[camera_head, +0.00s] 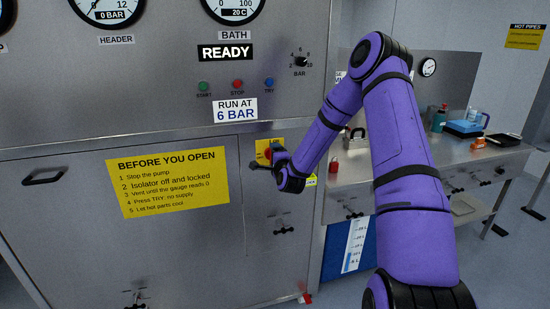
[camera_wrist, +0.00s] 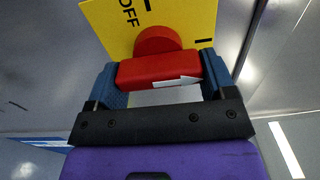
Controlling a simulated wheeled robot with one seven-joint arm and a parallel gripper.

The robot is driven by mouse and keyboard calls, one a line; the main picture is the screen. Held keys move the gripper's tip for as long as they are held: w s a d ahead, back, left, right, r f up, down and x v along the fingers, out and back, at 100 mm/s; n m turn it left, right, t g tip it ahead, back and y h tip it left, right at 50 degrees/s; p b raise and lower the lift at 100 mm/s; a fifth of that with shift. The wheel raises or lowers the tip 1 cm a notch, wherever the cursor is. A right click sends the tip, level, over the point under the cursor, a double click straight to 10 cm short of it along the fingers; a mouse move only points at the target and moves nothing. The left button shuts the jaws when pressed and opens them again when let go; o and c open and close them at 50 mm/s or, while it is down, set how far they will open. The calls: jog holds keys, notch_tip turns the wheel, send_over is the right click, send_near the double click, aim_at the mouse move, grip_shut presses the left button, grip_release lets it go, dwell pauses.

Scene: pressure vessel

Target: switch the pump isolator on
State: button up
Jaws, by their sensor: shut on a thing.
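The pump isolator is a red rotary knob on a yellow plate (camera_head: 262,146) on the front of the grey cabinet. In the wrist view the red handle (camera_wrist: 150,70) lies across the picture, with a white arrow on it pointing right. The yellow plate (camera_wrist: 185,18) behind it shows the word OFF at upper left and short black marks. My gripper (camera_wrist: 161,76) is shut on the handle, one blue finger at each end. In the head view my gripper (camera_head: 268,163) is at the isolator, and my wrist hides part of it.
A READY display (camera_head: 225,52), a BAR selector (camera_head: 301,62) and several buttons sit above. A yellow BEFORE YOU OPEN sign (camera_head: 172,182) is left of the isolator. A red padlock-like item (camera_head: 334,167) hangs to the right, by a steel bench (camera_head: 470,160) with bottles.

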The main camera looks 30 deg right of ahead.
jog(key=shift+f, duration=0.1)
jog(key=o, duration=0.9)
jog(key=shift+s, duration=0.1)
jog(key=v, duration=1)
jog(key=shift+s+a, duration=0.1)
jog(key=shift+s, duration=0.25)
